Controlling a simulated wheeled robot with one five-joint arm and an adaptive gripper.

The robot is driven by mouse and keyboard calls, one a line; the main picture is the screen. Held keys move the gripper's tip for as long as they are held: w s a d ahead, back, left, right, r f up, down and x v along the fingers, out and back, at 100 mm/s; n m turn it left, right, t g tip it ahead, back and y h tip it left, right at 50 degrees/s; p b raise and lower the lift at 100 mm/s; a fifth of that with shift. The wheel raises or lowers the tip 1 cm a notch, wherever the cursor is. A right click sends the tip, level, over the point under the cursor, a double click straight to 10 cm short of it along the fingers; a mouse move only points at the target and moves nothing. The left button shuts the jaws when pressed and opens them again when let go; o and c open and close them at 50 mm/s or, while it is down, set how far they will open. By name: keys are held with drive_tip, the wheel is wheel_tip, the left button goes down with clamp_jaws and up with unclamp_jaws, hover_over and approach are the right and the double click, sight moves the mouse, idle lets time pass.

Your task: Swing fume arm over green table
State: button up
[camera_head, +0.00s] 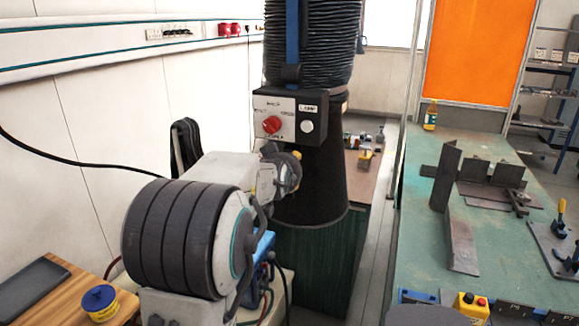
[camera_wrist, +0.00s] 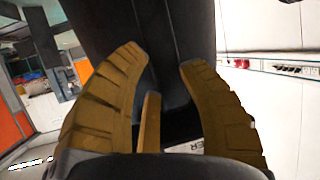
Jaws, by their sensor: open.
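The fume arm has a black corrugated hose (camera_head: 310,45), a blue bar (camera_head: 292,40), a control box (camera_head: 290,118) with a red knob, and a dark conical hood (camera_head: 318,185). It hangs left of the green table (camera_head: 530,280), apart from it. My gripper (camera_head: 288,170) is at the hood's left side, below the control box. In the wrist view its two tan fingers (camera_wrist: 165,62) are spread, with the dark hood (camera_wrist: 185,25) close beyond them. A thin tan bar (camera_wrist: 151,122) stands between the fingers. Whether the fingers touch the hood cannot be told.
Steel plates (camera_head: 455,250), a clamp fixture (camera_head: 560,240) and a yellow button box (camera_head: 470,308) are on the green table. An orange screen (camera_head: 480,50) stands behind. A wooden bench (camera_head: 40,300) with a blue-lidded tin (camera_head: 100,303) is at lower left. A white wall (camera_head: 110,110) runs along the left.

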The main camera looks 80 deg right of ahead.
drive_tip(key=shift+x, duration=1.3)
clamp_jaws()
